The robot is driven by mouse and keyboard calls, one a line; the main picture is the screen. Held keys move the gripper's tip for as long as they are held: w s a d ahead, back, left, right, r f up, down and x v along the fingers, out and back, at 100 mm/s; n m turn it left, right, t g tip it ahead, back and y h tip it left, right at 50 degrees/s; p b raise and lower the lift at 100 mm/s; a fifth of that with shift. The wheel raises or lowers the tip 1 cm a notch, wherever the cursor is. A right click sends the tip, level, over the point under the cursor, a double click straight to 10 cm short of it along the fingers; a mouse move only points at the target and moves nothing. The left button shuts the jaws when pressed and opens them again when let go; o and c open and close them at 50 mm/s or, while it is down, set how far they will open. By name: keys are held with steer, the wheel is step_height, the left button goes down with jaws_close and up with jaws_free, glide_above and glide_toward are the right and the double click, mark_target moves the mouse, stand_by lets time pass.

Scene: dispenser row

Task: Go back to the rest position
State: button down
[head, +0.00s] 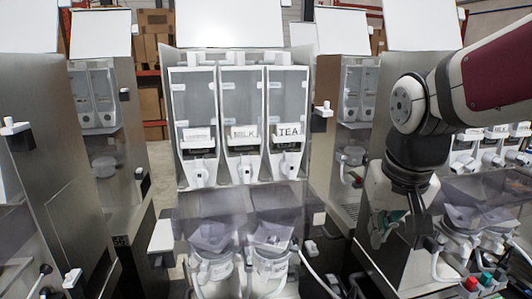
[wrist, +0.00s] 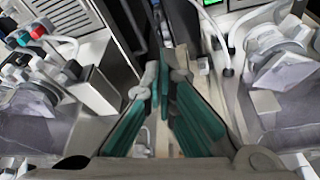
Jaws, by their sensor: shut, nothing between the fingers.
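My gripper (head: 388,232) hangs fingers down at the right of the head view, in front of the right-hand machines. In the wrist view my gripper (wrist: 164,82) shows two fingers with teal pads that come together at the tips. It is shut and I see nothing held in it. My arm reaches in from the upper right.
A dispenser (head: 240,120) with three clear bins, labelled MILK and TEA at middle and right, stands in the centre. Tall metal machines (head: 60,170) flank it at left. Red and green knobs (head: 478,281) sit at lower right. A cable (head: 318,275) loops near the centre.

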steer(key=s+r+n+t, duration=0.1)
steer(key=s+t, duration=0.1)
steer(key=s, duration=1.1)
steer(key=shift+a+r+y, duration=0.15)
steer(key=shift+y, duration=0.15)
